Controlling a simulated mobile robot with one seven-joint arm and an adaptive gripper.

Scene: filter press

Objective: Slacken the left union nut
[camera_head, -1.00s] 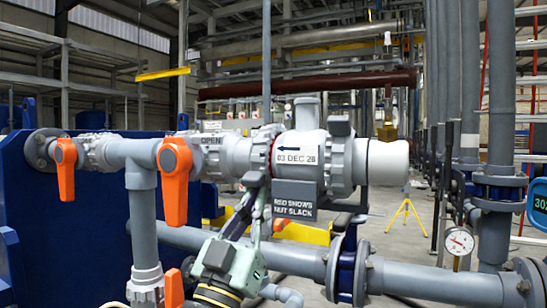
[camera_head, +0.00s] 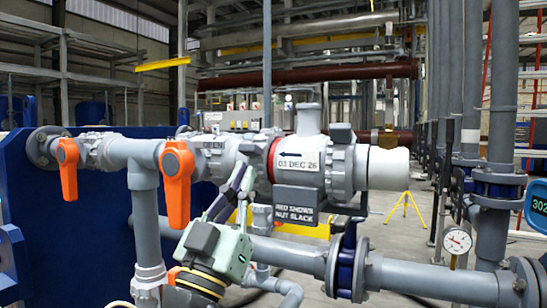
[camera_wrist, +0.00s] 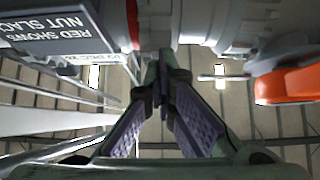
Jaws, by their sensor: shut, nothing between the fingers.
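The left union nut (camera_head: 260,156) is a grey ribbed collar at the left end of the valve body (camera_head: 298,157). A red band (camera_head: 272,158) shows between the nut and the body. The band also shows in the wrist view (camera_wrist: 131,25), with the grey nut (camera_wrist: 153,22) beside it. My gripper (camera_head: 243,174) is just below the nut, its fingers pointing up at the nut's underside. In the wrist view my gripper (camera_wrist: 163,60) has its fingertips together with nothing between them. Whether the tips touch the nut cannot be told.
A sign (camera_head: 296,205) reading "RED SHOWS NUT SLACK" hangs below the body, right of my gripper. An orange handle (camera_head: 177,183) hangs to the left. A grey pipe (camera_head: 290,257) runs behind and below. The right union nut (camera_head: 342,166) is beyond the body.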

